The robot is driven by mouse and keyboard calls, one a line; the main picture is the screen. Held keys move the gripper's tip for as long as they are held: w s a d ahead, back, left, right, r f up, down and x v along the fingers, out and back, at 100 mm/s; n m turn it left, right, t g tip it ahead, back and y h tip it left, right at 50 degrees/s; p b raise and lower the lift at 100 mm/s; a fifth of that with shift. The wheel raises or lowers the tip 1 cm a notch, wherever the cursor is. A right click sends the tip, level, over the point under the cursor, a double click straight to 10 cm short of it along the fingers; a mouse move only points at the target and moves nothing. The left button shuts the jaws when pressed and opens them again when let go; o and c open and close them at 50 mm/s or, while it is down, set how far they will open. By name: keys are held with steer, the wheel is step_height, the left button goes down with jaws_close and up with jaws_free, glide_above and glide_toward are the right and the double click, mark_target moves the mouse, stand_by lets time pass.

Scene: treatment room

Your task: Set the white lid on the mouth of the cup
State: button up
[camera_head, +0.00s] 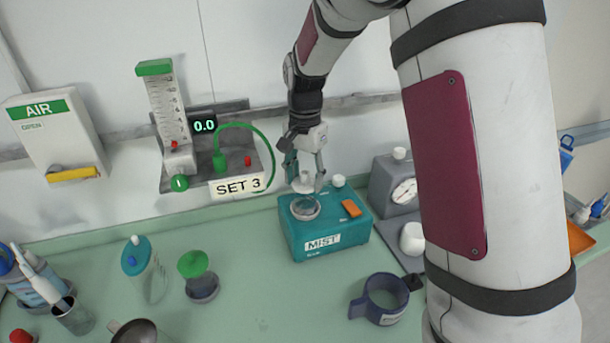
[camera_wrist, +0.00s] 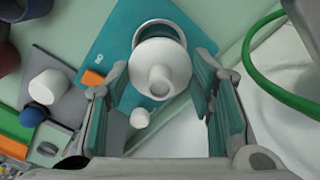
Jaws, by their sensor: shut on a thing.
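The white lid (camera_wrist: 162,52) with a round knob is between the fingers of my gripper (camera_wrist: 160,76), which is shut on it. In the head view the lid (camera_head: 305,179) hangs upright over the cup (camera_head: 305,211), a clear round vessel in the top of the teal MIST unit (camera_head: 290,240). A small gap seems to show between lid and cup. In the wrist view the lid covers most of the cup, and only an arc of its rim shows beyond the lid, so the lid appears slightly off centre there.
The MIST unit carries an orange switch (camera_head: 351,208) and a white knob (camera_head: 338,181). A grey gauge unit (camera_head: 396,183) stands to its right, and a blue mug (camera_head: 382,300) in front. A green tube (camera_head: 262,145) loops near my gripper.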

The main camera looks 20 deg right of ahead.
steer(key=shift+f, duration=0.85)
stand_by(0.9)
steer(key=o, duration=1)
steer(key=shift+o, duration=0.2)
steer(key=shift+r+p, duration=0.95)
steer(key=shift+r, duration=2.55)
steer(key=shift+r, duration=0.1)
steer(key=s+r+n+t, duration=0.1)
steer(key=s+r+n, duration=0.1)
steer(key=s+r, duration=0.55)
steer(key=s+r+n+t, duration=0.2)
steer(key=s+n, duration=0.2)
steer(key=s, duration=0.7)
steer(key=s+r+n+t, duration=0.2)
steer(key=s+r+n, duration=0.1)
steer(key=s, duration=0.7)
steer(key=shift+s+n+t, duration=0.3)
steer(key=shift+s+n, duration=0.05)
steer(key=shift+n, duration=0.25)
